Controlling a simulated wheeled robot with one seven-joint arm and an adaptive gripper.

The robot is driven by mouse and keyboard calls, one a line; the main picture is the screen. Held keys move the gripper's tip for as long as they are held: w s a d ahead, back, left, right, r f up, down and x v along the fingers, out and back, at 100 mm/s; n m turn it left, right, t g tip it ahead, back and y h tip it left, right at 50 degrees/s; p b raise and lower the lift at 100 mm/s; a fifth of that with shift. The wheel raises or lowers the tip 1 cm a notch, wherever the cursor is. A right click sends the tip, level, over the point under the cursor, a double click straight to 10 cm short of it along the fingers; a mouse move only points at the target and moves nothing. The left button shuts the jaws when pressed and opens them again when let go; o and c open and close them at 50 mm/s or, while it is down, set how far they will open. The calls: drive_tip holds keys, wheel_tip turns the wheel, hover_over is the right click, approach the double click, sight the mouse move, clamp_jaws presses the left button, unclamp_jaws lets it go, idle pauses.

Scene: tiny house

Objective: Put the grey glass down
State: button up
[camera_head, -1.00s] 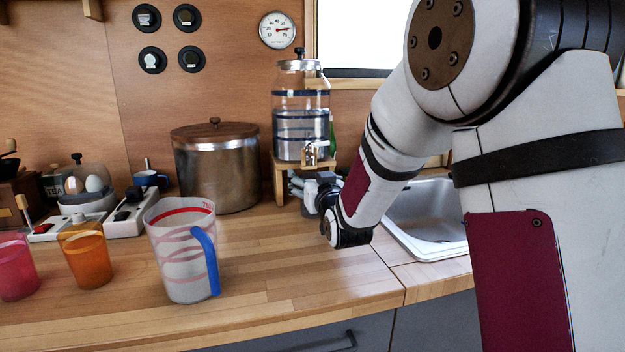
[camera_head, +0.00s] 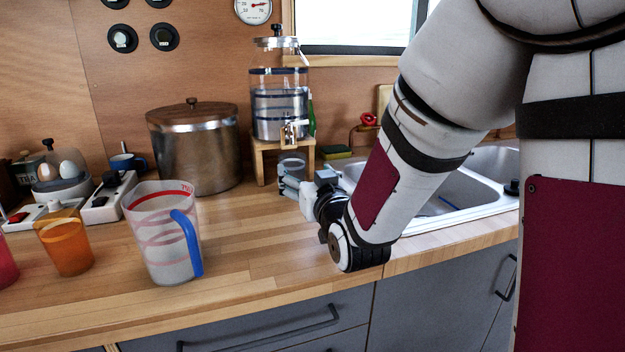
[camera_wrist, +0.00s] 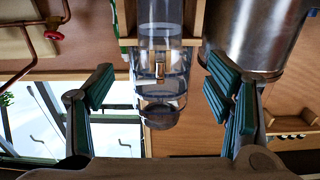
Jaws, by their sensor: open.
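The grey glass (camera_head: 291,165) is a small clear grey tumbler, upright on the counter in front of the dispenser's wooden stand. In the wrist view, which looks upside down, a clear cylinder that seems to be the glass (camera_wrist: 160,18) shows at the top centre. My gripper (camera_head: 289,186) is low over the counter, right beside the glass and partly covering its lower part. In the wrist view my gripper (camera_wrist: 160,88) has its green-padded fingers spread wide with nothing clamped between them. I cannot tell whether a finger touches the glass.
The water dispenser (camera_head: 279,105) stands behind the glass on a wooden stand (camera_head: 258,160). A steel pot (camera_head: 196,150) is to its left, the sink (camera_head: 455,195) to the right. A measuring jug (camera_head: 160,232) and an orange cup (camera_head: 66,243) stand at left. The front counter middle is clear.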

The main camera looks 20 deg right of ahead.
drive_tip(key=shift+s, duration=0.2)
drive_tip(key=shift+s+f+g, duration=0.15)
drive_tip(key=shift+s+g, duration=0.2)
drive_tip(key=shift+g, duration=0.15)
drive_tip(key=s+f+g, duration=0.1)
drive_tip(key=s+g, duration=0.1)
drive_tip(key=s, duration=0.2)
drive_tip(key=s+f+g, duration=0.2)
drive_tip(key=s+g, duration=0.1)
drive_tip(key=s, duration=0.2)
drive_tip(key=s+f+g, duration=0.1)
drive_tip(key=s+g, duration=0.1)
drive_tip(key=s, duration=0.3)
drive_tip(key=shift+d+f+g, duration=0.15)
drive_tip(key=shift+d+g, duration=0.05)
drive_tip(key=shift+g, duration=0.2)
drive_tip(key=s+f+g, duration=0.1)
drive_tip(key=s+g, duration=0.7)
drive_tip(key=s, duration=1.8)
drive_tip(key=shift+s+d, duration=0.2)
wheel_tip(320, 180, up, 21)
drive_tip(key=t+p, duration=0.3)
drive_tip(key=p, duration=1.6)
drive_tip(key=shift+a, duration=0.2)
drive_tip(key=shift+w, duration=0.15)
drive_tip(key=shift+c, duration=0.3)
